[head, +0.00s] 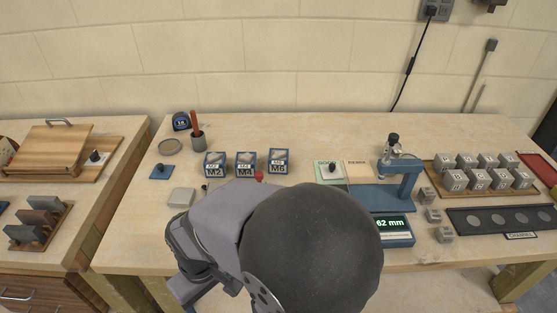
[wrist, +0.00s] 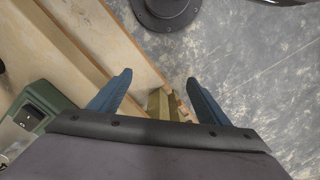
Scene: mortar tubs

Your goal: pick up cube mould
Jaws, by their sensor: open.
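No thing in view can be named the cube mould with certainty. Three blue open-topped boxes stand in a row on the bench, labelled M2 (head: 214,171), M4 (head: 245,168) and what looks like M6 (head: 278,168). Grey material shows in their tops. A small blue plate with a dark knob (head: 161,172) lies to their left. My gripper (wrist: 158,77) is open and empty in the wrist view, with its two blue fingers apart over the bench edge and grey floor. My arm hides the gripper and part of the front bench in the head view.
A blue gauge reading 62 mm (head: 391,231) stands right of my arm. Several grey cubes sit on a wooden board (head: 432,180) behind a dark channel tray (head: 500,219).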

